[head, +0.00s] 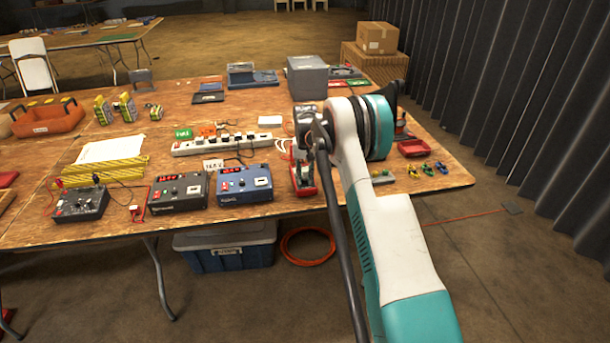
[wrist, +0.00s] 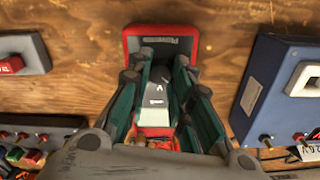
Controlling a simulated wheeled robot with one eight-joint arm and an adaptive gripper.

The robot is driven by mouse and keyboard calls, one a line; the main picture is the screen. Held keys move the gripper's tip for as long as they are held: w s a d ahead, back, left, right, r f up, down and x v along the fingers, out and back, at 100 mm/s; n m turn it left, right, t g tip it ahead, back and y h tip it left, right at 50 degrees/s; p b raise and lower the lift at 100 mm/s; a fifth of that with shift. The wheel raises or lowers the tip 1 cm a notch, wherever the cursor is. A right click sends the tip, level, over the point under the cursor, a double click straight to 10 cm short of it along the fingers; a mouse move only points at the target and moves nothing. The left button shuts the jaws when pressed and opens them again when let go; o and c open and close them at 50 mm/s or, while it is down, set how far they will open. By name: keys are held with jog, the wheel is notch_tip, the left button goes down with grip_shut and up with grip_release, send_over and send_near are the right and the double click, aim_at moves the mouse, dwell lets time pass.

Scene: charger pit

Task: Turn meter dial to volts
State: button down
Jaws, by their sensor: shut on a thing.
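The meter (head: 304,182) is a red-cased block near the front edge of the table, partly hidden by my arm in the head view. In the wrist view its red case (wrist: 131,38) and dark display end stick out beyond my fingers. My gripper (wrist: 160,80) is over the meter's face, its green-sided fingers on either side of a grey dial (wrist: 156,92) and shut on it. A light "V" mark shows between the fingers. The fingers hide most of the dial's surroundings, so I cannot tell where its pointer stands.
A blue charger box (head: 244,183) stands close to the meter, with a black charger box (head: 178,192) beyond it. A white power strip (head: 222,144) lies behind them. A red tray (head: 413,148) and small coloured clips are at the right.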

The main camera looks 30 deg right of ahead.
aim_at(305, 178)
jog(key=m, duration=0.4)
jog(key=shift+m+p, duration=0.3)
jog(key=shift+p, duration=0.05)
jog(key=shift+m, duration=2.2)
jog(key=c, duration=1.4)
grip_release()
notch_tip(305, 178, up, 12)
